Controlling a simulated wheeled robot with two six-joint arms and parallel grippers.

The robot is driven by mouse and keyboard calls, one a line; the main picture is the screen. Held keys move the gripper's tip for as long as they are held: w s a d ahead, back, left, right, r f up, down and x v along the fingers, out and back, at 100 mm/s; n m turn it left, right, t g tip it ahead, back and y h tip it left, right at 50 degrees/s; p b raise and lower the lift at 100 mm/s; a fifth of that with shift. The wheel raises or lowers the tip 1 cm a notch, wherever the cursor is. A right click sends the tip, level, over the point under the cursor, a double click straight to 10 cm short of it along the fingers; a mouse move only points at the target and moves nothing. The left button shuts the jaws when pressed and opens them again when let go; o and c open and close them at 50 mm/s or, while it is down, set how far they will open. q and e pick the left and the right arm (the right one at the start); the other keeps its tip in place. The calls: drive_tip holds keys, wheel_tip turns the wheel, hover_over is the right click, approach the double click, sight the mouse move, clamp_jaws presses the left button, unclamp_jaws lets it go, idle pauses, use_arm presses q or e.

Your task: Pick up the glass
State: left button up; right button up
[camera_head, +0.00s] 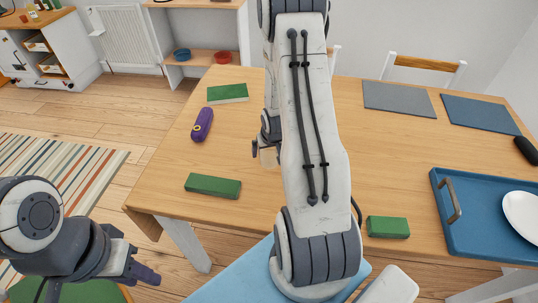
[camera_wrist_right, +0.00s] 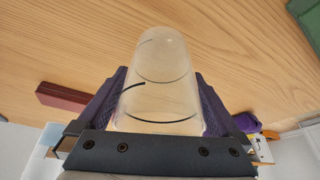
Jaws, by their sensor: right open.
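The glass (camera_wrist_right: 158,82) is a clear, pale tumbler with thin dark curved lines. In the right wrist view it stands between the two dark purple fingers of my right gripper (camera_wrist_right: 160,100), which are open on either side of it. Its near end is partly hidden behind the gripper's dark front bar. Whether the fingers touch it, I cannot tell. In the head view my right arm hides most of this spot on the table. My left gripper (camera_head: 138,268) is at the lower left in the head view, away from the table; its finger gap does not show clearly.
The wooden table (camera_head: 210,160) holds a purple case (camera_head: 202,124), green blocks (camera_head: 212,186), a blue tray (camera_head: 455,238) with a white plate (camera_head: 522,214), and grey (camera_head: 398,98) and blue (camera_head: 478,113) mats. Chairs stand behind it. The left part of the tabletop has clear room.

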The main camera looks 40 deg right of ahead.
drive_tip(key=c, duration=1.3)
